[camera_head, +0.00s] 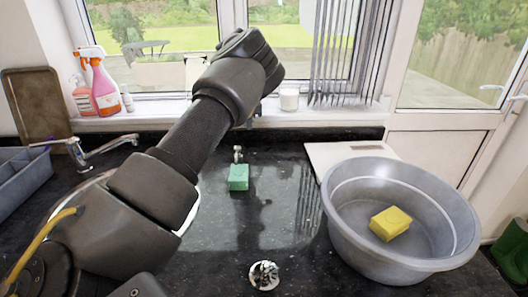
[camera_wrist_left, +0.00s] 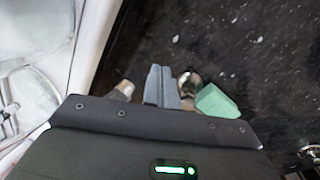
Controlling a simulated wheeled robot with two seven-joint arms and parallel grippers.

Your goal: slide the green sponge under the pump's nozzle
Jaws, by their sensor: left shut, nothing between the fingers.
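The green sponge (camera_head: 238,177) lies on the dark counter just in front of the small silver pump (camera_head: 238,153). In the left wrist view the sponge (camera_wrist_left: 216,101) is close beside the pump's metal head (camera_wrist_left: 188,82); I cannot tell whether it touches or sits under the nozzle. My left gripper (camera_wrist_left: 162,84) is shut and empty, next to the pump on the side away from the sponge. In the head view my raised left forearm hides most of this gripper. My right gripper is not in view.
A grey basin (camera_head: 335,225) with a yellow sponge (camera_head: 390,223) stands at the right. A silver round fitting (camera_head: 264,275) is at the front. A tap (camera_head: 95,150) and spray bottles (camera_head: 103,90) are left. A white candle (camera_head: 289,99) stands on the sill. Mid-counter is clear.

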